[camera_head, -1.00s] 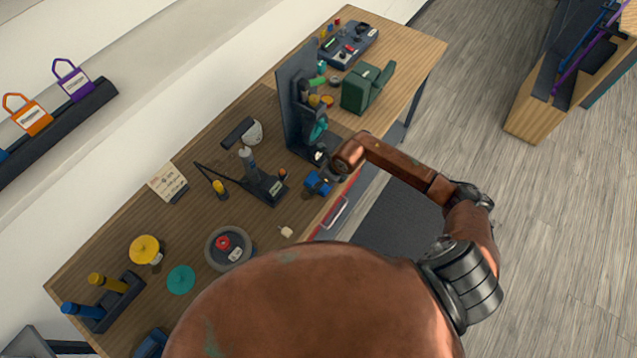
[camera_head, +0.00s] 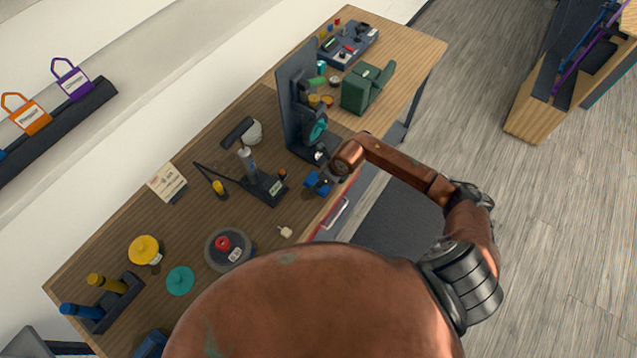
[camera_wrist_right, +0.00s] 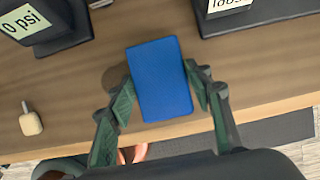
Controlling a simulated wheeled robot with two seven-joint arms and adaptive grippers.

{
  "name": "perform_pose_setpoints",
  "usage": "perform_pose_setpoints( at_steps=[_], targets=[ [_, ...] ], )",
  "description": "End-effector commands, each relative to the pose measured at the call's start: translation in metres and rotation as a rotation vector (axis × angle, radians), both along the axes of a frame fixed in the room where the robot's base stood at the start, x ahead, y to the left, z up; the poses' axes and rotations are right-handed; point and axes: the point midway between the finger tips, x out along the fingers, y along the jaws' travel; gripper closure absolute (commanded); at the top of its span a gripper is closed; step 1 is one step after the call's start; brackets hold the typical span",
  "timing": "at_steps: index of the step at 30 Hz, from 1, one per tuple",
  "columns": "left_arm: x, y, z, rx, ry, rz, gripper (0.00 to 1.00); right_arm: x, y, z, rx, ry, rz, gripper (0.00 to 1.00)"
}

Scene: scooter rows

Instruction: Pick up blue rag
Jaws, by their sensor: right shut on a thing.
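The blue rag (camera_wrist_right: 160,78) is a flat, folded blue rectangle in the right wrist view, near the front edge of the wooden bench. My right gripper (camera_wrist_right: 161,88) has its green-padded fingers on either side of the rag and is shut on it. In the head view the rag (camera_head: 318,183) shows as a small blue patch at the end of my right arm, and the gripper (camera_head: 328,181) is partly hidden there. My left gripper is not in view.
The bench (camera_head: 115,225) holds a black stand (camera_head: 262,188) beside the rag, a round grey dish (camera_head: 230,250) and a small cream tag (camera_head: 286,232). Open floor (camera_head: 480,120) lies to the right.

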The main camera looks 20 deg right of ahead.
Motion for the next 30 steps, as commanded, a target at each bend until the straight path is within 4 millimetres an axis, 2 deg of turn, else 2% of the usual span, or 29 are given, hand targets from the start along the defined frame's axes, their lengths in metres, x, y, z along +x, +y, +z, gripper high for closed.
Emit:
perform_pose_setpoints(
  at_steps=[4,17,20,23,30],
  targets=[
    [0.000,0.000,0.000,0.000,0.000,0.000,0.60,0.000,0.000,0.000,0.000,0.000,0.000,0.74],
    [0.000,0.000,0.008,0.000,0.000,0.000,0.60,0.000,0.000,0.007,0.000,0.000,-0.001,0.74],
    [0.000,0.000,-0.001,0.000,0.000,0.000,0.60,0.002,-0.001,0.017,-0.001,-0.005,0.002,0.74],
    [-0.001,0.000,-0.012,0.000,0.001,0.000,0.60,0.001,-0.001,0.037,-0.004,-0.006,0.004,0.74],
    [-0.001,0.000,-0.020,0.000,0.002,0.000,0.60,-0.047,0.007,0.091,-0.003,-0.003,0.005,0.74]
  ],
)
